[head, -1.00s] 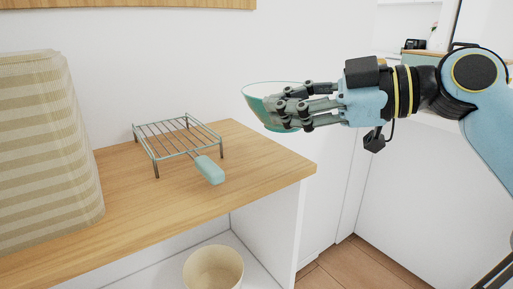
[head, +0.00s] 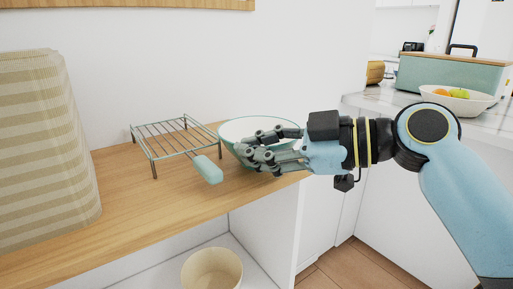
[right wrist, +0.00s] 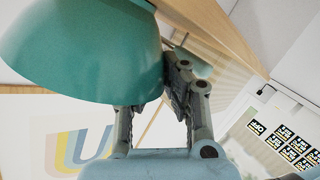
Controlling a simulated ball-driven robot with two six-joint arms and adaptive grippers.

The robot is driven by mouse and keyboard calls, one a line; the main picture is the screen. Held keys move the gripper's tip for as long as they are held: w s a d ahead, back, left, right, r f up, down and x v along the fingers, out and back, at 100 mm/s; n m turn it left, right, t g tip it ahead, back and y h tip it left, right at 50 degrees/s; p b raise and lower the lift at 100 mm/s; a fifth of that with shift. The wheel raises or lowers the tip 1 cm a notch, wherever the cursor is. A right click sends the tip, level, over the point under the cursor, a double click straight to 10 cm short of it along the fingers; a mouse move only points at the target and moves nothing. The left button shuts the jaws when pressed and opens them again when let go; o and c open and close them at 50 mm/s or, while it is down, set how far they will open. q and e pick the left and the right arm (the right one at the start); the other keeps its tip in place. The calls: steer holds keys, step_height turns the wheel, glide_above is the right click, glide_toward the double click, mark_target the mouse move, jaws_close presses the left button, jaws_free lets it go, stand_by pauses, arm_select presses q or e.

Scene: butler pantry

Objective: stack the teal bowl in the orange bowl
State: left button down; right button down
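The teal bowl (head: 250,127), teal outside and white inside, is nearly upright over the right end of the wooden top. My right gripper (head: 262,150) is shut on its near right side. In the right wrist view the bowl's teal outer wall (right wrist: 80,50) fills the upper left and the fingers (right wrist: 155,105) close at its lower right edge. I cannot tell whether the bowl touches the surface under it. I see no orange bowl in either view; the area behind and under the teal bowl is hidden. My left gripper is not in view.
A wire rack (head: 172,137) stands left of the bowl, with a teal-handled utensil (head: 208,170) by it. A striped cream container (head: 45,140) fills the left. A cream bowl (head: 212,272) sits on the lower shelf. A fruit bowl (head: 458,101) stands on the far counter.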

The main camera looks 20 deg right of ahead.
steer(key=c, duration=1.5)
jaws_free()
steer(key=shift+f, duration=0.1)
steer(key=shift+r, duration=0.25)
steer(key=shift+p+v, duration=0.4)
steer(key=shift+v, duration=5.6)
steer(key=shift+d+f, duration=0.1)
steer(key=shift+f, duration=0.1)
